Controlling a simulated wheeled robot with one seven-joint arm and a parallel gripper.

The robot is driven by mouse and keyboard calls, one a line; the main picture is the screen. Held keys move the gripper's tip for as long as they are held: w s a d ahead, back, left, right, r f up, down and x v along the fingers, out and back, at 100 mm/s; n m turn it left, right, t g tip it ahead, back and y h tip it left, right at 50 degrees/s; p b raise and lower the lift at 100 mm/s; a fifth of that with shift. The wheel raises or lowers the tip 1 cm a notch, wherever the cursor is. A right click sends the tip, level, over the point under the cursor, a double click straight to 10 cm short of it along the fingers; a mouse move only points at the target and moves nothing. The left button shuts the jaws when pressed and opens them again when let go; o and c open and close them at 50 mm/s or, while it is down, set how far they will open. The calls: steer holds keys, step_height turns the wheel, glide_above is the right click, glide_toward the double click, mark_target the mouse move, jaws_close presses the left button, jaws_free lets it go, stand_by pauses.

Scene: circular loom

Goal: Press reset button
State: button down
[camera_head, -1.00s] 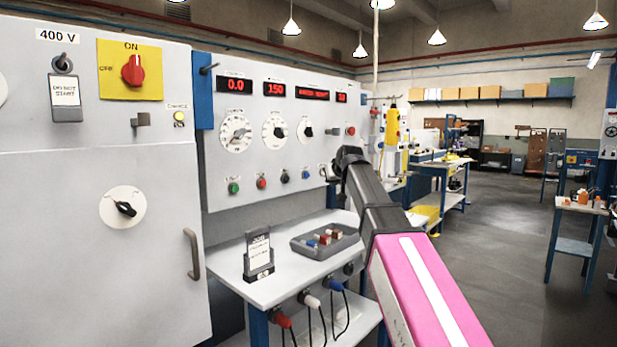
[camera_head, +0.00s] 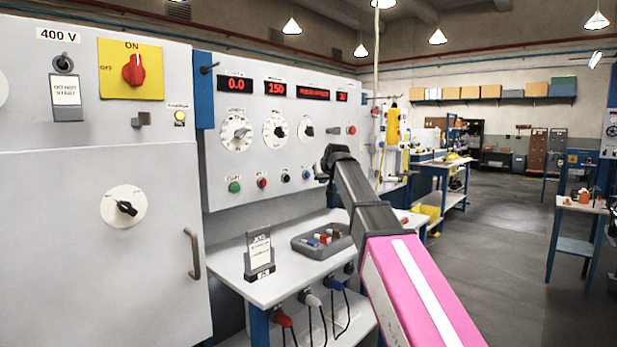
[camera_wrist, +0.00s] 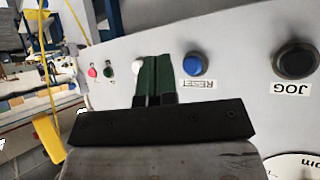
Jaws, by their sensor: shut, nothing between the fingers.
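The blue reset button (camera_wrist: 195,64) shows in the wrist view with an upside-down RESET label (camera_wrist: 202,83) beside it. In the head view the blue button (camera_head: 306,174) is in the lower row on the grey control panel (camera_head: 245,152). My gripper (camera_wrist: 155,60) is shut and empty, its green fingers together. In the wrist view the fingertips lie between the blue button and a white button (camera_wrist: 137,67), close beside the blue one. I cannot tell the gap to the panel. In the head view my wrist (camera_head: 338,160) is just right of the blue button.
A black JOG button (camera_wrist: 296,58) is right of the blue one in the wrist view. Below the panel, a table (camera_head: 225,252) bears a grey tray (camera_head: 300,245) and a sign holder (camera_head: 259,268). Open floor (camera_head: 480,260) lies to the right.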

steer(key=shift+w+a, duration=1.1)
steer(key=shift+a, duration=0.3)
stand_by(1.0)
steer(key=shift+w+a, duration=0.25)
steer(key=shift+a, duration=0.05)
steer(key=shift+w+a, duration=0.3)
steer(key=shift+a, duration=0.1)
stand_by(0.9)
steer(key=shift+s+d, duration=0.55)
steer(key=shift+d, duration=0.15)
steer(key=shift+s+d, duration=0.1)
steer(key=shift+s+d, duration=0.75)
steer(key=shift+d, duration=0.2)
steer(key=shift+s+d, duration=0.7)
steer(key=shift+d, duration=0.25)
